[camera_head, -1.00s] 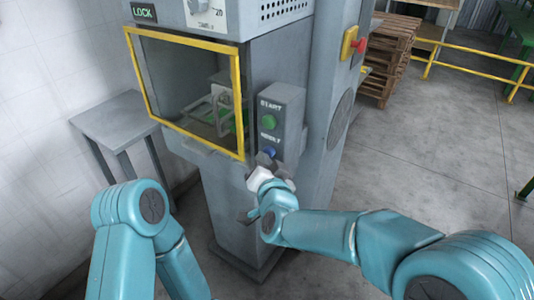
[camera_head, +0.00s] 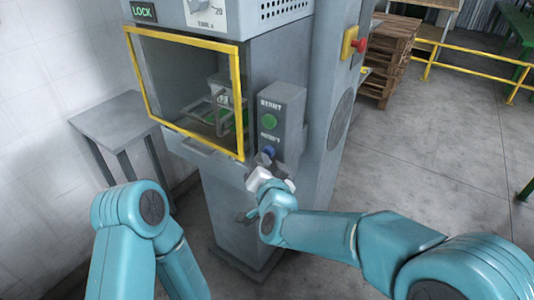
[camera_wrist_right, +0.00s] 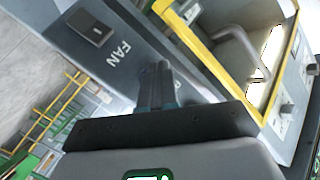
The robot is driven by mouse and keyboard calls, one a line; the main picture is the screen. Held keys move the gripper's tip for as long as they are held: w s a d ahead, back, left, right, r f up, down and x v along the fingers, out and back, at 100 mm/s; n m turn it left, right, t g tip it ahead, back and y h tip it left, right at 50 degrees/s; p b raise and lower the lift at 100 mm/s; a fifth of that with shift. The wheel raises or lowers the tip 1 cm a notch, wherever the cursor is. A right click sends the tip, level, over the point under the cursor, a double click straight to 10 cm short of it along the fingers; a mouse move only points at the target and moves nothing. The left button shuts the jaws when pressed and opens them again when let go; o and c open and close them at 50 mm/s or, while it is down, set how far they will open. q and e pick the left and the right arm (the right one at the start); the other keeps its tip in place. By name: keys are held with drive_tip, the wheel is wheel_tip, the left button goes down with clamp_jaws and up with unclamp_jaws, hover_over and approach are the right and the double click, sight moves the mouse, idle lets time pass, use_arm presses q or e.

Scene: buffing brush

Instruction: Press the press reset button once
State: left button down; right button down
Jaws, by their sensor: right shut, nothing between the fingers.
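A grey control box (camera_head: 288,100) on the front of the press carries a green button (camera_head: 270,122) marked START. Below it is a blue button (camera_head: 270,151), under a label that appears to read RESET. My right gripper (camera_head: 265,160) is shut and empty, its tips right at the lower edge of the blue button and partly covering it. I cannot tell whether they touch it. In the right wrist view the shut fingers (camera_wrist_right: 157,85) point at the grey machine and the blue button is hidden. Only links of my left arm show, not its gripper.
The press has a yellow-framed window (camera_head: 240,95) left of the box, and a red button on a yellow plate (camera_head: 350,42) on its side. A grey side table (camera_head: 115,120) stands at left. Wooden pallets (camera_head: 392,55) and yellow railing (camera_head: 455,68) are behind.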

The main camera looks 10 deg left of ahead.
drive_tip(key=shift+s+a, duration=0.2)
drive_tip(key=shift+s, duration=0.35)
drive_tip(key=s, duration=0.1)
drive_tip(key=s+a, duration=0.1)
drive_tip(key=s, duration=0.1)
drive_tip(key=s+b, duration=0.1)
drive_tip(key=shift+s+a, duration=0.35)
idle(0.5)
